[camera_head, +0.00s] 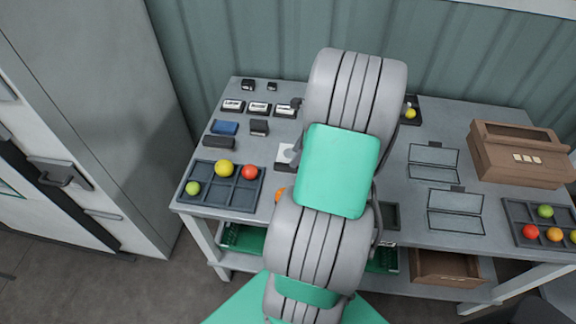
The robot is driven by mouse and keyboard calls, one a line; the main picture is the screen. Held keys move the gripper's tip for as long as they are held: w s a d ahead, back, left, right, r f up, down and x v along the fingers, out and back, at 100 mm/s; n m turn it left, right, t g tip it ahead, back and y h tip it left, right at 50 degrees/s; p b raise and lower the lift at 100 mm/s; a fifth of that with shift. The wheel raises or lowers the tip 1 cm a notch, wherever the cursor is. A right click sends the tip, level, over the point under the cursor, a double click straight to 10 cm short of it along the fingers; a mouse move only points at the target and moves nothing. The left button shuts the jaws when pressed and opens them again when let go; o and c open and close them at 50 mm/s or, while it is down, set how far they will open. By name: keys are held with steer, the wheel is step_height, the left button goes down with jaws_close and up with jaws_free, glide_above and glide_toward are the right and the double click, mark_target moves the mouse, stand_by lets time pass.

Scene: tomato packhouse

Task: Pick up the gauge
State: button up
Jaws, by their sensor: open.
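I cannot pick out the gauge with certainty. Several small items lie on the left part of the grey table (400,232), among them a blue block (224,127), a small dark block (259,128) and a long dark block (218,142). A pale square piece (283,154) shows partly beside my arm. My arm rises through the middle of the view and covers the centre of the table. My gripper is hidden behind it, so its place relative to these items does not show.
A dark divided tray (221,203) holds several coloured tomatoes at the left front; another tray (512,211) stands at the right. A brown box (515,165) stands at the back right. Outlined frames (433,155) lie right of centre. A white cabinet (110,100) stands left of the table.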

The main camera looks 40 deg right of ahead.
mark_target(287, 165)
steer(key=x, duration=0.6)
steer(key=shift+w+a+r+p, duration=0.1)
steer(key=shift+w+a+p, duration=0.05)
steer(key=shift+p, duration=0.25)
jaws_close()
